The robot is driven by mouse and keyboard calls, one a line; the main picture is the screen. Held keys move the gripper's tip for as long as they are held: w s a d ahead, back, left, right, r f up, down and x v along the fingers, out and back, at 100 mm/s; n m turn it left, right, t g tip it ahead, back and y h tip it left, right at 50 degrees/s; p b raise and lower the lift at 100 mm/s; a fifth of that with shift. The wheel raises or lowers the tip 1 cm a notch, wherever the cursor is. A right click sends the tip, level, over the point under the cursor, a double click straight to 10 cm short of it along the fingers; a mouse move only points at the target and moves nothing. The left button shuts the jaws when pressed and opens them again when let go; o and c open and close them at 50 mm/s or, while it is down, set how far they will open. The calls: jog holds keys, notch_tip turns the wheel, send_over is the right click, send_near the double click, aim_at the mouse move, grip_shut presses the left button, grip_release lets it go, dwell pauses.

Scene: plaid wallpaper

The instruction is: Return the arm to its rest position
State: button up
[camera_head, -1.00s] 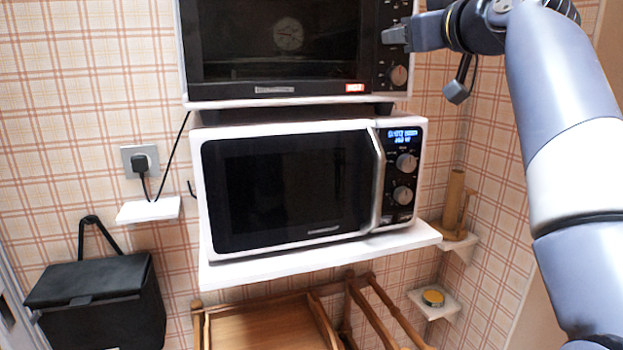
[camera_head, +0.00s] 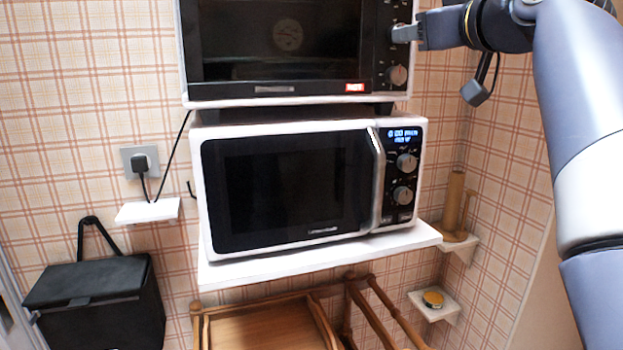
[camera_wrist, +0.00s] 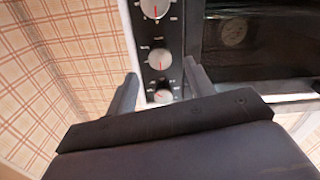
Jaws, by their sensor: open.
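My gripper (camera_head: 408,36) is at the upper right of the head view, beside the knob panel of the upper oven (camera_head: 290,40). In the wrist view, my gripper (camera_wrist: 160,92) shows two dark fingers spread apart with nothing between them. Beyond the fingers is the oven's dark panel with a column of knobs (camera_wrist: 159,58). In the head view the fingertips overlap the panel's edge; I cannot tell if they touch it. My arm (camera_head: 580,100) comes in along the right side.
A white microwave (camera_head: 290,190) stands on a white shelf (camera_head: 330,258) below the oven. Small corner shelves hold a wooden holder (camera_head: 453,205) and a yellow-lidded jar (camera_head: 433,299). A wooden rack (camera_head: 265,325) is below.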

jog(key=w+m+p, duration=0.1)
jog(key=m+p, duration=0.2)
jog(key=m, duration=0.4)
jog(key=w+a+m+p, duration=0.1)
jog(key=m+p, duration=0.3)
jog(key=m, duration=0.4)
jog(key=w+m+p, duration=0.2)
jog(key=m+p, duration=0.2)
jog(key=m, duration=0.3)
jog(key=shift+a+m, duration=0.15)
jog(key=shift+m, duration=0.15)
